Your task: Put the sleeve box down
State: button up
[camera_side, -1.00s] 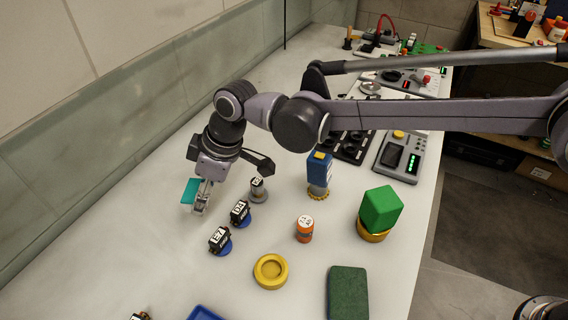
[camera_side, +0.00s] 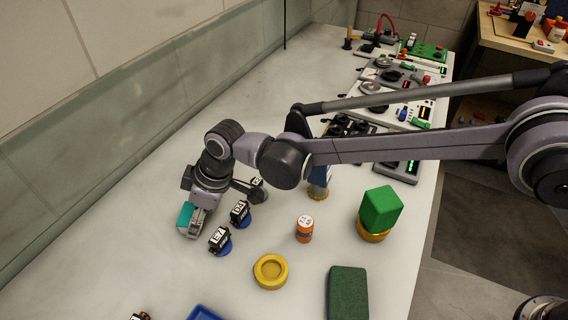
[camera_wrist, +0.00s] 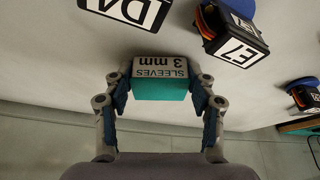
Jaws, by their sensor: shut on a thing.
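The sleeve box (camera_wrist: 161,82) is teal with a pale label reading "SLEEVES 3 mm". In the wrist view it sits between the two fingers of my gripper (camera_wrist: 160,92), which is shut on it. In the side view the teal box (camera_side: 185,214) shows at the left end of my gripper (camera_side: 193,222), low over the bench near the back wall. I cannot tell whether its underside touches the bench top.
Black servos on blue discs, labelled E7 (camera_side: 219,240) and DA (camera_side: 240,212), stand close to the right of my gripper. A yellow ring dish (camera_side: 270,271), an orange bottle (camera_side: 304,229) and a green block (camera_side: 381,209) are farther right.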

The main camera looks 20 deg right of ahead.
jog(key=o, duration=1.1)
jog(key=v, duration=1.2)
jog(key=w+d+r+m+t, duration=0.1)
jog(key=d+r+m, duration=0.15)
jog(key=d, duration=0.55)
jog(key=w+d+r+m+t, duration=0.1)
jog(key=d+r, duration=0.2)
jog(key=d, duration=0.5)
jog(key=s+d+m+t+h, duration=0.1)
jog(key=s+d+m, duration=0.2)
jog(key=d, duration=0.8)
jog(key=s+d+m+t+h, duration=0.1)
jog(key=s+d+m, duration=0.25)
jog(key=d, duration=0.75)
jog(key=s+d+f+m, duration=0.1)
jog(key=s+d, duration=0.1)
jog(key=d, duration=0.1)
jog(key=s+d+f+m+t+h, duration=0.1)
jog(key=s+d+f, duration=0.1)
jog(key=s+d, duration=0.1)
jog(key=s+d+f+m+h, duration=0.1)
jog(key=s+d+f, duration=0.1)
jog(key=s+d, duration=0.1)
jog(key=shift+d+m, duration=0.3)
jog(key=shift+d, duration=0.15)
